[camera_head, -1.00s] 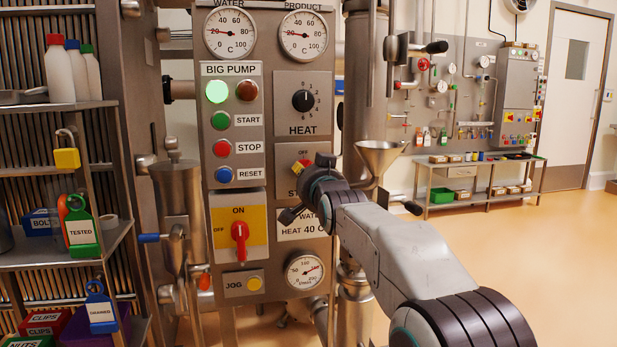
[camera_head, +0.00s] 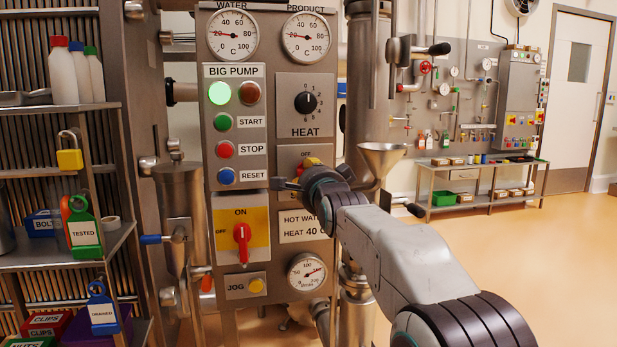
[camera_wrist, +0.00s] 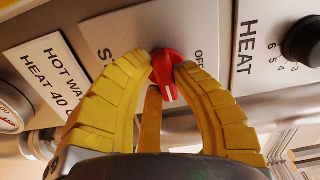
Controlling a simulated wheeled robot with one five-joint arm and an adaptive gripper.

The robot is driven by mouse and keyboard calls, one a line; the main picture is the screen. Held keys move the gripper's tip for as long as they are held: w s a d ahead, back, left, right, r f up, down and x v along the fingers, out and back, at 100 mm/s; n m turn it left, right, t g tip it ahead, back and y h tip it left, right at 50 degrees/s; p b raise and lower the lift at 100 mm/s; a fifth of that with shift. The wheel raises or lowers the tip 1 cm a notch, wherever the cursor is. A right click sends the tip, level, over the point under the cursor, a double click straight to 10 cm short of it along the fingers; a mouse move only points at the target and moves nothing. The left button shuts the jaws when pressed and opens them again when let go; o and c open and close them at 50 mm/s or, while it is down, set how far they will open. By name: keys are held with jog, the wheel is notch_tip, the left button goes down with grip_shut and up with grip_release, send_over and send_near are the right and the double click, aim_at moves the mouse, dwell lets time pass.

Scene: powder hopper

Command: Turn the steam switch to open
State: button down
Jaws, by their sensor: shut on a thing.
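The steam switch is a red knob (camera_wrist: 165,68) on a pale plate (camera_wrist: 115,32), with OFF lettered to its right and part of the STEAM label to its left in the wrist view. In the head view my gripper (camera_head: 311,163) reaches the steam plate (camera_head: 291,154) below the HEAT dial. The OPEN mark is not visible, so the exact switch setting cannot be told.
The black HEAT dial (camera_head: 306,102) sits above the steam plate. A HOT WATER label (camera_head: 300,228) lies below it. A red ON/OFF lever (camera_head: 242,243) and push buttons are to the left. A metal funnel (camera_head: 382,158) stands close on the right.

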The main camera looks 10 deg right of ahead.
jog(key=shift+m, duration=0.6)
jog(key=shift+r+m, duration=0.2)
jog(key=shift+m, duration=0.1)
jog(key=c, duration=1)
grip_release()
jog(key=shift+f, duration=0.1)
jog(key=shift+s, duration=0.15)
jog(key=s, duration=1.1)
jog(key=shift+s, duration=0.35)
